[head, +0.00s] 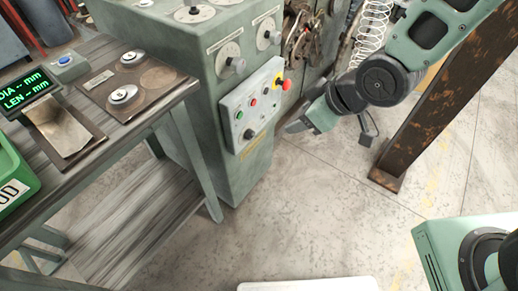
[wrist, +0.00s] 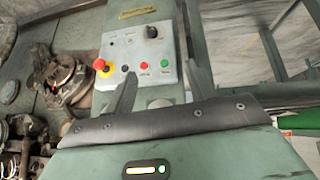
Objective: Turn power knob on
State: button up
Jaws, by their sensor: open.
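The control panel (head: 262,112) is a light grey plate on the green machine cabinet. It also shows in the wrist view (wrist: 134,83). A large black knob (head: 248,133) sits low on the panel; in the wrist view the knob (wrist: 152,31) appears beyond the row of buttons. Which control is the power knob cannot be read from the labels. My gripper (head: 298,126) is in front of and right of the panel, apart from it. In the wrist view my gripper (wrist: 160,70) has its two fingers spread and empty, with the panel between and left of them.
The panel has a red emergency stop (head: 281,84) on yellow, a red button (head: 253,102) and a green button (head: 239,115). Grey dials (head: 229,58) sit above. A workbench (head: 110,150) stands at left, a rusty post (head: 440,105) at right. The floor (head: 310,220) in front is mostly clear.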

jog(key=w+f+n+t+y+b, duration=0.2)
jog(key=w+f+t+y+b, duration=0.15)
jog(key=f+b, duration=1)
jog(key=t+y+b, duration=0.4)
jog(key=y+b, duration=0.1)
jog(key=b, duration=0.6)
send_near(255, 138)
jog(key=shift+m, duration=0.3)
jog(key=b+x, duration=0.3)
jog(key=x, duration=0.6)
jog(key=shift+w+a, duration=0.2)
jog(key=c, duration=1)
